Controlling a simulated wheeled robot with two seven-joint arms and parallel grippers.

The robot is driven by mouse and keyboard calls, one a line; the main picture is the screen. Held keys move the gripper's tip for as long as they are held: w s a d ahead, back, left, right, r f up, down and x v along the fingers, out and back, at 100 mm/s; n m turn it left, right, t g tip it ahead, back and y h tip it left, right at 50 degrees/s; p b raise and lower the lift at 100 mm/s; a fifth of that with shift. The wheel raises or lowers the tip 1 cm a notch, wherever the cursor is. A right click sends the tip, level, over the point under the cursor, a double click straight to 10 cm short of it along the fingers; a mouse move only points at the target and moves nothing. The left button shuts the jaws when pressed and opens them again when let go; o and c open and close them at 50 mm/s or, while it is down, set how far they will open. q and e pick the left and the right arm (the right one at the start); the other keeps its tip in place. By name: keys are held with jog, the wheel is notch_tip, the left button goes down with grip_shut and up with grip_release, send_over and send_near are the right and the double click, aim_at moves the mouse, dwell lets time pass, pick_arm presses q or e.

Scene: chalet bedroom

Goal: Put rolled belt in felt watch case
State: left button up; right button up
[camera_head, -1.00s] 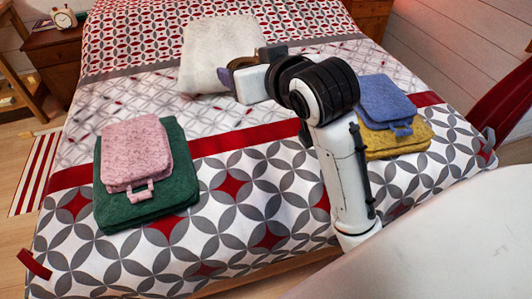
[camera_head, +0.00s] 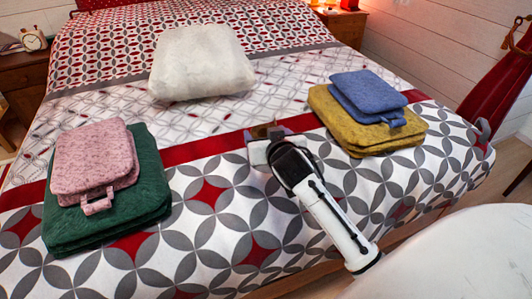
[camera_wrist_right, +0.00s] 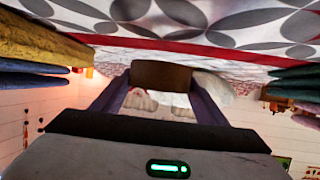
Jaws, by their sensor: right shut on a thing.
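My right gripper (camera_head: 267,134) is over the middle of the bed, between the two felt stacks. It is shut on a brown thing, likely the rolled belt (camera_wrist_right: 160,75), which shows between the fingers in the right wrist view; only a bit of it shows in the head view (camera_head: 262,130). Felt cases lie in two stacks: a pink one (camera_head: 90,160) on a green one (camera_head: 150,190) at left, and a blue one (camera_head: 368,92) on a mustard one (camera_head: 345,128) at right. I cannot tell which is the watch case. My left gripper is not in view.
A white cushion (camera_head: 200,62) lies on the bed beyond the gripper. The patterned bedspread (camera_head: 205,235) between the stacks is bare. An alarm clock (camera_head: 33,39) stands on the bedside table at far left.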

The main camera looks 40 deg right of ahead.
notch_tip(320, 180, down, 5)
jog(key=shift+b, duration=0.9)
jog(key=shift+r, duration=0.1)
jog(key=o, duration=0.7)
jog(key=shift+f, duration=0.25)
jog(key=o, duration=0.5)
jog(key=shift+c, duration=0.2)
jog(key=shift+r, duration=0.15)
